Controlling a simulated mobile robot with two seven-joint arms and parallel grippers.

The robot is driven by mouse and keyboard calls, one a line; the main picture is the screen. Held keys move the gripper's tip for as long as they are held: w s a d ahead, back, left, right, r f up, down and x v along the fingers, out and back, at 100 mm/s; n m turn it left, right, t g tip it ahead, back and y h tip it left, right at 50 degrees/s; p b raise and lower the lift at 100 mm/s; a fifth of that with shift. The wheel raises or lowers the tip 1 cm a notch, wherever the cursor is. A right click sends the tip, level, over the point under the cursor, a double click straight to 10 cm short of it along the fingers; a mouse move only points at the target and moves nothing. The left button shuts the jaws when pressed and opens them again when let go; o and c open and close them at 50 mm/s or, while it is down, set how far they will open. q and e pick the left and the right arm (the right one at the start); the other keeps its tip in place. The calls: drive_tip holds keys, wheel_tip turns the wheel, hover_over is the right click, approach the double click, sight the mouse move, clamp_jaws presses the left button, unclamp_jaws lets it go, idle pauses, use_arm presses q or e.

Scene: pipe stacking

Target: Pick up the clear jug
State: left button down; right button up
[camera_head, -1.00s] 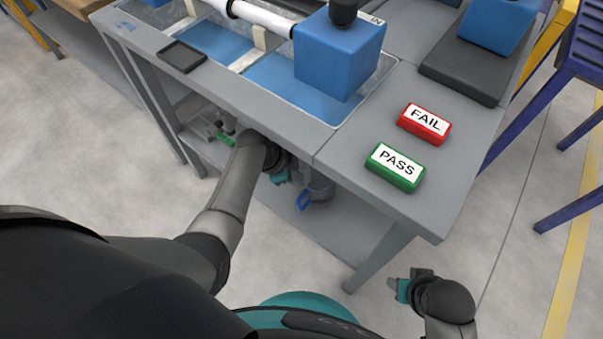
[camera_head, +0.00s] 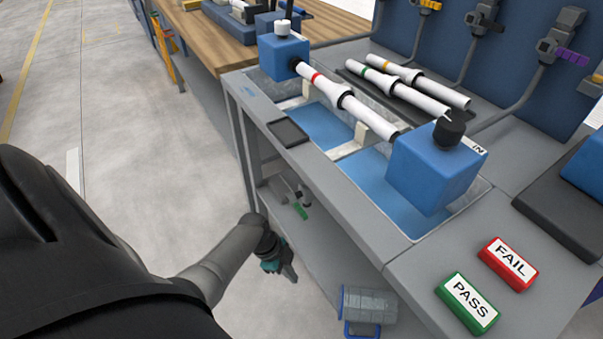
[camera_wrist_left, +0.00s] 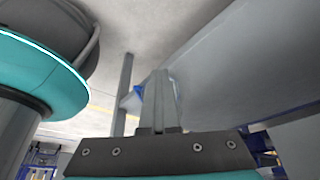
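The clear jug (camera_head: 368,303), greyish and see-through with a blue handle, is on the grey lower shelf (camera_head: 312,257) under the bench in the head view. It seems to lie on its side. My left gripper (camera_head: 291,275) is to the left of the jug, apart from it, beside the shelf's front edge. Its fingers look closed together and empty in the left wrist view (camera_wrist_left: 158,85). A small blue patch shows behind them there; I cannot tell what it is. My right gripper is out of view.
The grey bench top (camera_head: 420,275) overhangs the shelf. Small green and grey parts (camera_head: 299,208) lie on the shelf left of the jug. A PASS block (camera_head: 467,303) and a FAIL block (camera_head: 508,263) sit on top. Open floor lies at left.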

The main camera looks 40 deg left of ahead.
use_arm(q)
drive_tip(key=shift+a, duration=0.1)
drive_tip(key=shift+c, duration=1.6)
unclamp_jaws()
drive_tip(key=shift+r, duration=0.2)
